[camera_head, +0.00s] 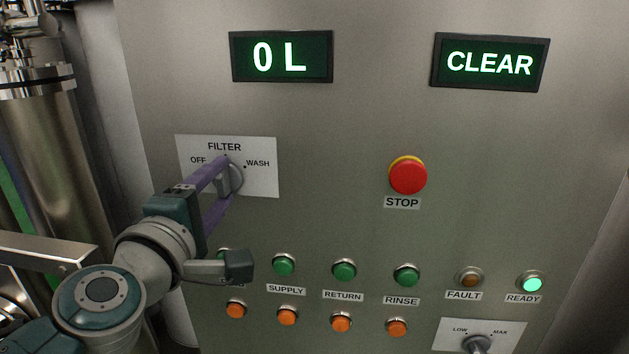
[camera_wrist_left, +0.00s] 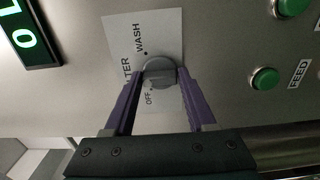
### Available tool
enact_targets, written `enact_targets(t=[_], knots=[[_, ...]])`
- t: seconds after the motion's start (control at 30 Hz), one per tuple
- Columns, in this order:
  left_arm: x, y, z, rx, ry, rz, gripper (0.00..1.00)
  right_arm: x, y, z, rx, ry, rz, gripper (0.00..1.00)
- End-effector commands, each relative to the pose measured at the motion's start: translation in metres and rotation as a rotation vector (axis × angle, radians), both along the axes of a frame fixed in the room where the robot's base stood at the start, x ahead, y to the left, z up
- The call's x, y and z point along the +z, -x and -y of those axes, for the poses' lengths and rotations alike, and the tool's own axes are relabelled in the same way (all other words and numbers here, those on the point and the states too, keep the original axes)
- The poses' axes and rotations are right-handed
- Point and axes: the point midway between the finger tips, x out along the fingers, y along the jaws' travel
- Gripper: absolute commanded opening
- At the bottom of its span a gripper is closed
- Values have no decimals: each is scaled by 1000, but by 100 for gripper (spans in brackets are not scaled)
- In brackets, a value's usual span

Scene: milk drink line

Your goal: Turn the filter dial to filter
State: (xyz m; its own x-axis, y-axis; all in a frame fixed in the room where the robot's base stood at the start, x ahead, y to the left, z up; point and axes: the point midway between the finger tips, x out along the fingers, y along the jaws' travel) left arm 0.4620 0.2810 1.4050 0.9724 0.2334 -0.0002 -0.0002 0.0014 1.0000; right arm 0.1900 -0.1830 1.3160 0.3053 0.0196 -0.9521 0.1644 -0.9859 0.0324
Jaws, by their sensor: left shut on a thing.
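The filter dial (camera_head: 236,179) is a grey round knob with a raised bar, on a white plate (camera_head: 262,183) marked FILTER, OFF and WASH. My left gripper (camera_head: 224,180) has its two purple fingers on either side of the bar and is shut on it. In the left wrist view the dial (camera_wrist_left: 160,72) sits between the fingertips. Its bar looks roughly upright in the head view, in line with the word FILTER above. The fingers partly hide the bar's end and the mark there. My right gripper is not in view.
The steel panel carries a red STOP button (camera_head: 408,175), green buttons (camera_head: 344,270) and orange buttons (camera_head: 341,321) below. A LOW–MAX knob (camera_head: 476,344) is at lower right. Displays read 0 L (camera_head: 281,57) and CLEAR (camera_head: 490,62). The READY lamp (camera_head: 532,281) glows green.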

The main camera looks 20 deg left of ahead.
Motion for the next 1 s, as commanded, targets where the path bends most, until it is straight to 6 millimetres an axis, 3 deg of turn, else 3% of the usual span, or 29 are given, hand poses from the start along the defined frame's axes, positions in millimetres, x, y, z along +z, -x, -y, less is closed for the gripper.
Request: enact_targets(t=[0.07,0.1,0.3,0.67,1.0], knots=[[-2,0,-1,1,0,-4,1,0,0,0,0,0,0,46],[-2,0,-1,1,0,-4,57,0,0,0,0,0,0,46],[-1,0,0,0,-1,-2,80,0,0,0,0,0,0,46],[-2,6,2,0,0,-3,81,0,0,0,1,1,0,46],[-4,66,15,1,0,-4,81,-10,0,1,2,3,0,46]])
